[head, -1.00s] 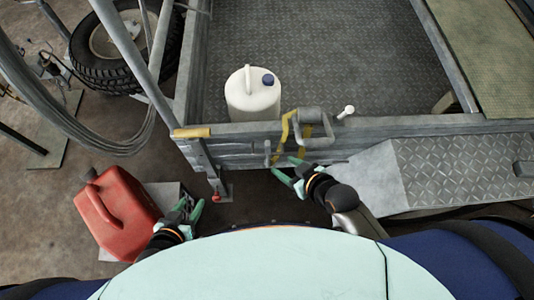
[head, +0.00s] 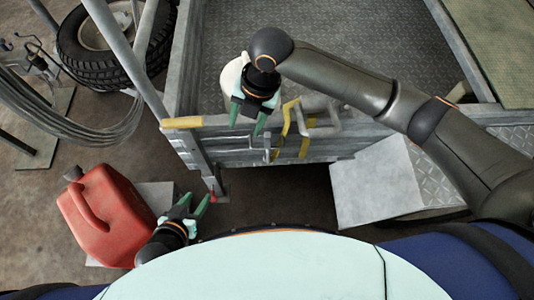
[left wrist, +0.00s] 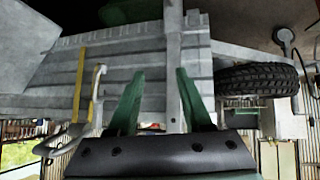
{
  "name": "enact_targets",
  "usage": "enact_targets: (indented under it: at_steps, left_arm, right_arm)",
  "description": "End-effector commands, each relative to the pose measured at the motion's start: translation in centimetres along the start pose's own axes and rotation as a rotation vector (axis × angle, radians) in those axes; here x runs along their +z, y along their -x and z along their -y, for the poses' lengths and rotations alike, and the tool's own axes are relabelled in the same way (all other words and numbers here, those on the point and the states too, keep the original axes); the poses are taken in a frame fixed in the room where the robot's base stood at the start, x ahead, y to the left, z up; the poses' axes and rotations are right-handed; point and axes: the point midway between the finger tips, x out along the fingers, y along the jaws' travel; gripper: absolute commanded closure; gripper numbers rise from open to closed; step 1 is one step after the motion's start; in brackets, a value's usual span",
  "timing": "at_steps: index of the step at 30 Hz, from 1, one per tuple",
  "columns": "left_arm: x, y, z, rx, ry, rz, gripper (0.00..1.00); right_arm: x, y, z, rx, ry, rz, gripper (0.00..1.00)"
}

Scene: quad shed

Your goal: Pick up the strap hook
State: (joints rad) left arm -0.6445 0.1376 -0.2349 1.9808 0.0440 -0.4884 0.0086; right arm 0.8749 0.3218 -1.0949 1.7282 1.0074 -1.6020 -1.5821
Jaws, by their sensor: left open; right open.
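A yellow strap (head: 287,118) hangs over the trailer's rear board, with a grey metal loop (head: 325,128) beside it. A small grey hook-like piece (head: 267,150) shows lower on the board, probably the strap hook. The strap also shows in the left wrist view (left wrist: 80,75), with a pale hook-shaped piece (left wrist: 97,85) beside it. My right gripper (head: 248,120) is open and empty over the board's top edge, left of the strap, with fingers pointing down. My left gripper (head: 196,203) is open and empty, low in front of the trailer's left corner.
A white jug (head: 232,75) stands on the trailer bed, partly hidden by my right gripper. A red fuel can (head: 105,215) is left of my left gripper. A tyre (head: 85,60) stands at the upper left. Dark floor is free below the board.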

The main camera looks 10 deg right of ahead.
Motion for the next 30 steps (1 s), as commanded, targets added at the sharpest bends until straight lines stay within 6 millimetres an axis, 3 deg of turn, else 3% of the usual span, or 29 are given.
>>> enact_targets:
  at_steps: [3, 10, 21, 30]
  left_arm:
    - [0.8, -0.7, -0.3, 0.009, -0.002, 0.005, 0.5]
    - [0.9, -1.0, -0.3, 0.01, -0.004, 0.008, 0.5]
    - [0.7, -1.6, -0.4, 0.017, -0.008, -0.005, 0.5]
    - [0.6, -1.9, -0.6, 0.021, -0.011, -0.004, 0.5]
  right_arm:
    - [1.5, 1.5, 1.8, -0.13, 0.169, 0.031, 0.44]
    - [2.5, 2.9, 3.5, -0.247, 0.301, 0.031, 0.44]
    - [2.9, -2.9, 5.0, -0.249, 0.304, 0.03, 0.44]
    - [3.0, -4.8, 5.5, -0.249, 0.304, 0.031, 0.44]
